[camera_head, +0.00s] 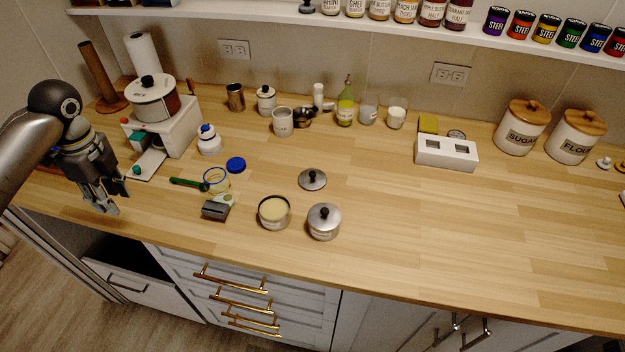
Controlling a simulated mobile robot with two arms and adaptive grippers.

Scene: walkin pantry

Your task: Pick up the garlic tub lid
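A round silver lid with a black knob (312,180) lies flat on the wooden counter, near the middle. In front of it to the left stands an open round tub (274,212) with pale contents and a dark rim. Beside that tub, to the right, a silver tub (323,222) has a similar knobbed lid on it. Labels on the tubs are too small to read, so I cannot tell which is garlic. My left gripper (121,203) hangs over the counter's left front, fingers apart and empty, well left of these. My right gripper is out of view.
A grey block (216,208), a glass jar (217,181), a green-handled tool (189,184) and a blue lid (236,165) lie between my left gripper and the tubs. A white machine (172,135) stands behind. The counter right of the tubs is clear.

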